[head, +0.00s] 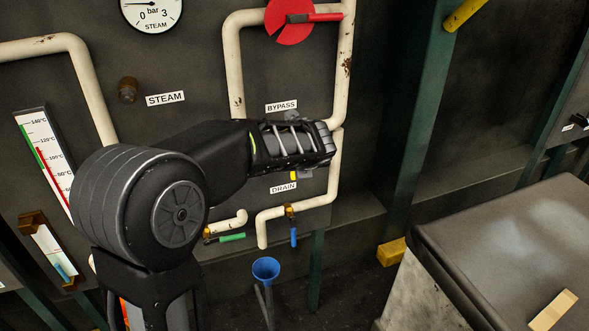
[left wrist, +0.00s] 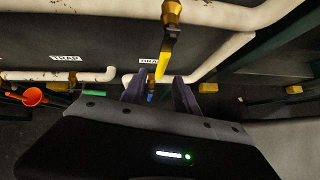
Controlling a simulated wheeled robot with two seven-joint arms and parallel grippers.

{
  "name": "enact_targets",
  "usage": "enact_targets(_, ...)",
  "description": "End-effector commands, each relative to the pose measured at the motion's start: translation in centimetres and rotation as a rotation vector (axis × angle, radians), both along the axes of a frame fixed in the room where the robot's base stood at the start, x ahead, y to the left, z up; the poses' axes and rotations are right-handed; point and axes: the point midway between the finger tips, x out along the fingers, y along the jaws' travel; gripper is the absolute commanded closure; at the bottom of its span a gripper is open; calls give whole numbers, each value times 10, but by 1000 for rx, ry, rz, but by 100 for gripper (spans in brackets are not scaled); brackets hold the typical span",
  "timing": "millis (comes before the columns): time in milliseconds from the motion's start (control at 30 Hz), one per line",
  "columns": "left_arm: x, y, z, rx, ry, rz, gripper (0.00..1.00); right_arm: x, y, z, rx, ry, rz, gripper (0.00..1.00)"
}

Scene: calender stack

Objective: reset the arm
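My left arm comes up from the bottom left in the head view, and its forearm reaches right across the pipe panel. The forearm hides the gripper there. In the left wrist view my left gripper (left wrist: 160,98) has its two dark fingers apart. A yellow lever (left wrist: 165,57) on a brass valve (left wrist: 172,11) hangs down in front of the gap between the fingers; whether a finger touches it I cannot tell. A small yellow tip (head: 294,176) shows below the forearm in the head view. My right gripper is in neither view.
Beyond the fingers is a blue-handled drain valve (head: 293,236), with a green handle (head: 232,237) to its left. A blue funnel (head: 266,268) stands below. A grey-topped block (head: 500,235) stands right.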

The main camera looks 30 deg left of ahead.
Motion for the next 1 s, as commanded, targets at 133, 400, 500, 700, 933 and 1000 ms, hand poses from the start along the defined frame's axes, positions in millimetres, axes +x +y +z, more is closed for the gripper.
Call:
enact_targets(133, -2, -1, 3, 0, 0, 0, 64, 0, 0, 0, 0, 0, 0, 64)
enact_targets(400, -2, -1, 2, 1, 1, 0, 64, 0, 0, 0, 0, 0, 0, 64)
enact_targets(500, -2, -1, 2, 1, 1, 0, 64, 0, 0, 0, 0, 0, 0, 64)
enact_targets(700, 1, -3, 3, -50, -45, 48, 64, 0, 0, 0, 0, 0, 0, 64)
enact_targets(933, 17, -77, -22, -540, -261, 281, 64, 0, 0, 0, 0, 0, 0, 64)
enact_targets(1000, 14, -123, -49, -757, -282, 394, 64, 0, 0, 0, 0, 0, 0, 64)
